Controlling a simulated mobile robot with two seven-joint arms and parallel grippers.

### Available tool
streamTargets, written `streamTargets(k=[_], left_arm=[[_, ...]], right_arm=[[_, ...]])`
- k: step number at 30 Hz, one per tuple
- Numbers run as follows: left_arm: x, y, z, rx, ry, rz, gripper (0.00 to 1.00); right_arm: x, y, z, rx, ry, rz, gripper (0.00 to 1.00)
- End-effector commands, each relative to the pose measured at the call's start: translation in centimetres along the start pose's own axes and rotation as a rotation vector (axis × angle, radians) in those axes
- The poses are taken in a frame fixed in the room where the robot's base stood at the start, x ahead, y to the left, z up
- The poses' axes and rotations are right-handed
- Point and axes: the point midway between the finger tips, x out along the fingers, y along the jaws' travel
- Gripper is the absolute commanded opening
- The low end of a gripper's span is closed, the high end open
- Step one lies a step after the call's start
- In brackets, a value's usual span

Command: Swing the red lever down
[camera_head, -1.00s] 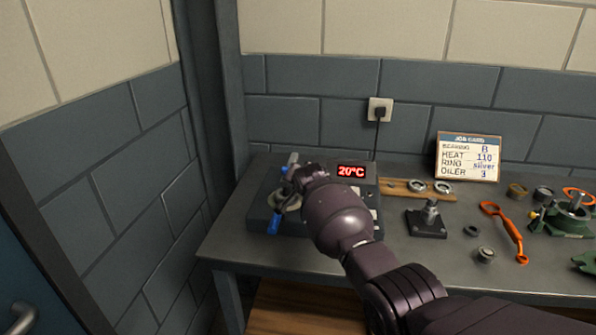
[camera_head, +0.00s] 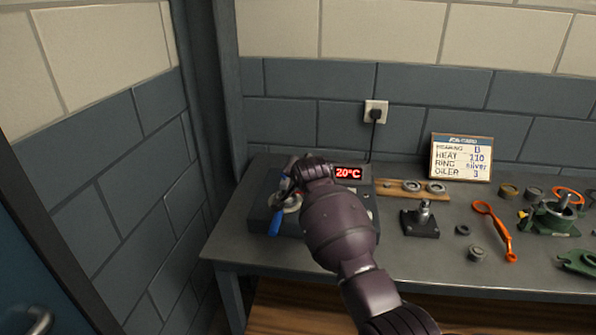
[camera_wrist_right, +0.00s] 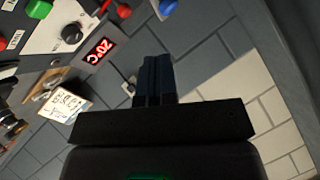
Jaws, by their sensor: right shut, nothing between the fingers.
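The heater unit (camera_head: 258,215) is a dark box at the left end of the bench, with a display reading 20°C. No red lever shows in the head view, where my right arm covers part of the unit. My right gripper (camera_wrist_right: 154,62) is shut and empty, pointing away from the red piece toward the wall. In the head view its fingers are mostly hidden by my wrist, over the unit's back. My left gripper is out of view.
A blue handle (camera_head: 275,223) sticks out at the unit's front left. A green button (camera_wrist_right: 38,8) and a black knob (camera_wrist_right: 72,33) are on its panel. A wooden strip with rings (camera_head: 400,189), a black stand (camera_head: 420,222) and the job card (camera_head: 461,158) are to the right.

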Motion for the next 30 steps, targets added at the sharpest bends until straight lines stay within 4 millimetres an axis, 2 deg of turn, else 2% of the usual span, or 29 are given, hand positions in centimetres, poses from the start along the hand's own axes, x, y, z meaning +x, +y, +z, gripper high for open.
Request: streamTargets(k=[9,23,30], left_arm=[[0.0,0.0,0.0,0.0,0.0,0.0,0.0],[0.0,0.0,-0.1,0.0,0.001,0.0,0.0],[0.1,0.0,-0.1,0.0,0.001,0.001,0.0]], right_arm=[[-2.5,-0.5,0.1,0.0,0.001,0.0,0.0],[-2.8,-0.6,0.1,-0.003,0.0,0.001,0.0],[-3.1,-1.5,-0.8,-0.123,0.048,-0.047,0.0]])
